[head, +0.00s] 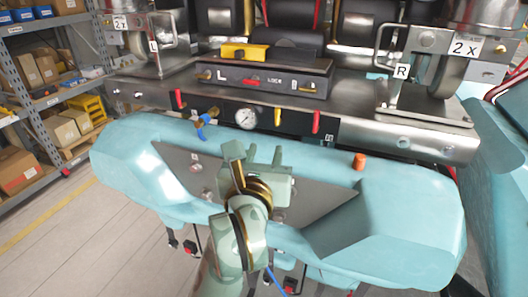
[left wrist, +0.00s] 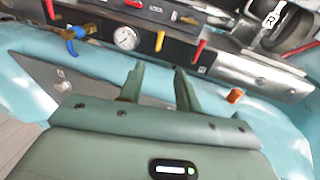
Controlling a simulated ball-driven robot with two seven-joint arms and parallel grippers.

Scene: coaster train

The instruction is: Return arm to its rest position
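My left arm rises from the bottom middle in the head view. Its green gripper (head: 264,156) is over the middle of the teal coaster-train front, close to the grey metal plate (head: 322,212). In the left wrist view, the two fingers of the left gripper (left wrist: 159,68) stand apart with nothing between them. Whether they touch the surface behind is unclear. My right gripper is not in view.
A control panel with a pressure gauge (head: 246,118), a blue valve handle (head: 207,123), red levers (head: 316,122) and a yellow lever (head: 277,117) lies just beyond. An orange knob (head: 359,161) stands to the right. Shelves (head: 45,90) are at left; open floor (head: 80,230) lies below.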

